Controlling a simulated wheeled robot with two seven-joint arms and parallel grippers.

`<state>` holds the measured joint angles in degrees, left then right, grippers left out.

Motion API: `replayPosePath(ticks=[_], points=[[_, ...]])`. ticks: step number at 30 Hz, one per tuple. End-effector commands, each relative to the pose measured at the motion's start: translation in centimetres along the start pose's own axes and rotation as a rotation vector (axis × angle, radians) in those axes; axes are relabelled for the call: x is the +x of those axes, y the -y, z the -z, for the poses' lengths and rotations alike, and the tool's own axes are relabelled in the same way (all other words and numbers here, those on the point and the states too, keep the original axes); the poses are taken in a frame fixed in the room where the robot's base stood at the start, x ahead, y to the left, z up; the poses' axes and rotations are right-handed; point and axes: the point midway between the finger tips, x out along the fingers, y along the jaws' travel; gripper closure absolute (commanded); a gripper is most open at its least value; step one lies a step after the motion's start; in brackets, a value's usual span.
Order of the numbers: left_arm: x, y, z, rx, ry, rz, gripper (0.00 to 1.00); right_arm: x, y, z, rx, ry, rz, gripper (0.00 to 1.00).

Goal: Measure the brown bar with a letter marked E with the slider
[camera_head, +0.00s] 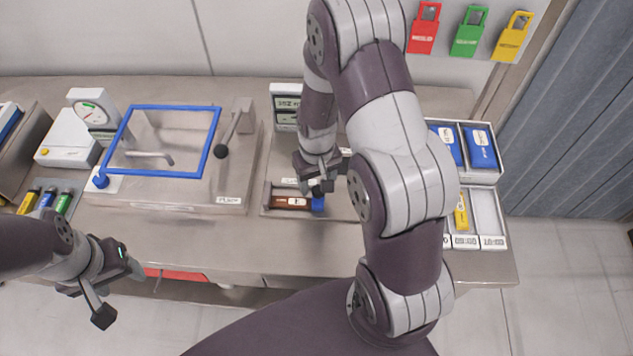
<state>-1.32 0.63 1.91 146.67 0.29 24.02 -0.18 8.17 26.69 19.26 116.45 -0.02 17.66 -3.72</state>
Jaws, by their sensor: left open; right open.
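The brown bar (291,202) lies flat on the measuring device's plate (267,208), with a white label whose letter is too small to read. A blue block (319,204), which looks like the slider, sits at the bar's right end; I cannot tell whether they touch. My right gripper (318,187) is open just above the blue block and the bar's right end, and hides part of the plate behind them. My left gripper (122,290) is open and empty in front of the table's front edge, at the lower left.
A machine with a blue-framed lid (160,107) and a black-knobbed lever (221,151) stands left of the device. A gauge (93,112) is further left, near coloured cylinders (47,200). Sorting trays (486,210) with blue and yellow pieces stand right. My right arm hides the middle.

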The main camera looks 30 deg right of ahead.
Motion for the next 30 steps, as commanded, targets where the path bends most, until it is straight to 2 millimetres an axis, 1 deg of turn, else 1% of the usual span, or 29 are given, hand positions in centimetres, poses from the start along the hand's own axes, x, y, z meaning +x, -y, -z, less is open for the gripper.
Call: replayPosePath(ticks=[3,6,14,15,17,18,20,21,25,30], points=[[-0.2,0.0,0.0,0.000,0.000,0.000,0.42,1.3,0.0,0.0,0.000,0.001,0.000,0.41],[-0.3,0.0,0.0,0.000,0.000,0.000,0.42,1.9,0.0,0.1,0.000,-0.001,0.000,0.41],[-0.3,0.0,0.0,0.000,0.000,0.000,0.42,2.2,0.0,0.1,0.000,-0.002,0.000,0.41],[-0.3,0.0,0.0,0.000,0.000,0.000,0.42,2.2,0.0,0.1,0.000,-0.002,0.000,0.44],[-0.3,0.0,0.0,0.000,0.000,0.000,0.42,2.2,0.0,0.1,0.000,-0.002,0.000,0.64],[-0.3,0.0,0.0,0.000,0.000,0.000,0.42,2.2,0.0,0.1,0.000,-0.002,0.000,0.77],[-0.3,0.0,0.0,0.000,0.000,0.000,0.42,2.1,0.0,0.1,0.000,-0.001,0.000,0.96],[-0.3,0.0,0.0,0.000,0.000,0.000,0.42,2.1,0.0,0.1,0.000,-0.001,0.000,1.00],[-0.3,0.0,0.0,0.000,0.000,0.000,0.42,2.1,-0.3,-0.1,0.001,-0.001,0.000,1.00],[-0.6,0.0,0.1,0.000,0.000,0.000,0.42,2.0,-2.9,-1.3,0.006,-0.001,0.000,1.00]])
